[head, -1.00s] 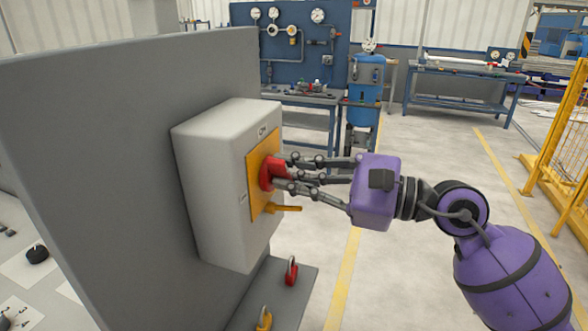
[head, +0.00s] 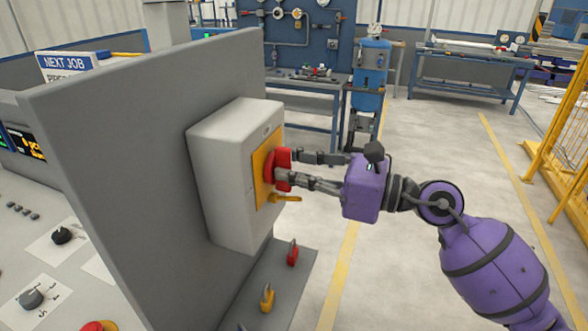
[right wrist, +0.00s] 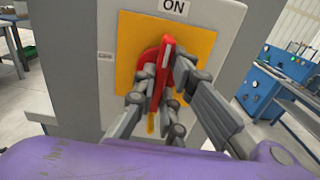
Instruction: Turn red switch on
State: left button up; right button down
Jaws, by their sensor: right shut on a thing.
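The red switch (head: 282,168) is a rotary handle on a yellow plate (head: 263,174), on the face of a grey box (head: 220,175). My right gripper (head: 290,170) is shut on the red handle, with its fingers on both sides. In the right wrist view, the red switch (right wrist: 166,65) stands nearly upright, tilted slightly, with its top toward the ON label (right wrist: 173,7). My right gripper's fingers (right wrist: 160,80) clasp it and hide part of its lower end. A small orange-yellow lever (head: 285,199) sticks out below the switch. My left gripper is not in view.
The box is fixed to a grey upright panel (head: 130,150). Red (head: 292,254) and yellow (head: 267,298) padlocks stand on a ledge below. A console with knobs (head: 62,235) is at the left. Floor right of the box is clear up to a yellow fence (head: 555,150).

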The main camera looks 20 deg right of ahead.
dwell(0.3)
jog(key=c, duration=1.8)
grip_release()
jog(key=v, duration=1.2)
